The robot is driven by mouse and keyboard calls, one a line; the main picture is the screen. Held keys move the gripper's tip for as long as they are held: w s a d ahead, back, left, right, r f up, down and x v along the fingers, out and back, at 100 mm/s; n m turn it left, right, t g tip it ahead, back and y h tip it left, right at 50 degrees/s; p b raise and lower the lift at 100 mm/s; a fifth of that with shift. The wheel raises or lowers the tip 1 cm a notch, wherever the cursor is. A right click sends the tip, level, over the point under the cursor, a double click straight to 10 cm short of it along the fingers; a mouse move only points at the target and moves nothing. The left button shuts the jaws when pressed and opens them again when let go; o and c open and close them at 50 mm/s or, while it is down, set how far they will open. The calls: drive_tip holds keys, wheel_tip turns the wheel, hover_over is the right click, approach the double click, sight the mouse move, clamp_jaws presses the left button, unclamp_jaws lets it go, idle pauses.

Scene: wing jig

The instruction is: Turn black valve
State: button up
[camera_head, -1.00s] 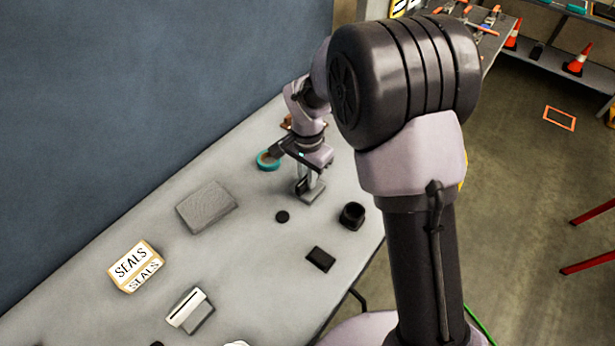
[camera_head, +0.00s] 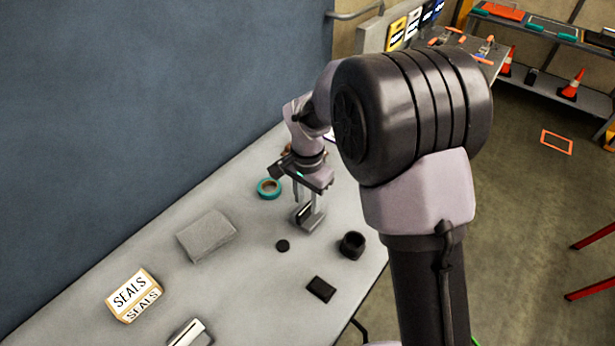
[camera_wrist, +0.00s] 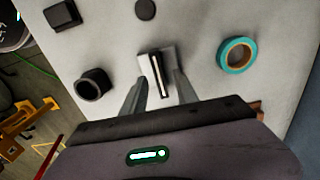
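I cannot make out a black valve for certain in either view. My gripper (camera_head: 308,216) is low over the table, pointing down. In the wrist view its two fingers (camera_wrist: 160,78) stand apart, one on each side of a small grey block with a black and white strip (camera_wrist: 154,66). I cannot tell whether they touch it. A black round cup-like piece (camera_head: 352,245) stands to the right of the gripper; it also shows in the wrist view (camera_wrist: 92,84).
The grey table (camera_head: 245,285) also holds a teal tape roll (camera_head: 262,194), a grey slab (camera_head: 207,236), a SEALS box (camera_head: 134,295) and a black square piece (camera_head: 321,289). A blue wall (camera_head: 150,90) borders its left side. Shelves and orange cones (camera_head: 573,85) stand far right.

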sight(308, 206)
wheel_tip(308, 206, up, 14)
drive_tip(key=p, duration=0.3)
drive_tip(key=shift+r+p, duration=0.25)
drive_tip(key=shift+p, duration=0.15)
